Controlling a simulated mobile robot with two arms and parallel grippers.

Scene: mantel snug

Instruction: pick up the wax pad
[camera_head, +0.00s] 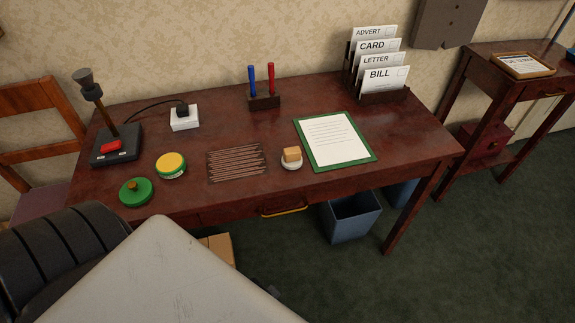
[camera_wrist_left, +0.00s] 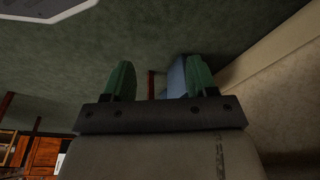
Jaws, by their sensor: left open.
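A round yellow-topped tin or pad (camera_head: 171,163) with a green and white side sits on the left part of the dark red desk (camera_head: 230,118); it looks most like the wax pad, though I cannot be sure. My right gripper is not in view.
A black-based stand with a red switch (camera_head: 113,148), a white socket box (camera_head: 184,118), a pen holder (camera_head: 264,101), a slatted mat (camera_head: 237,162), a green clipboard (camera_head: 335,140) and a letter rack (camera_head: 385,95) stand on the desk. A blue bin (camera_head: 350,218) is below.

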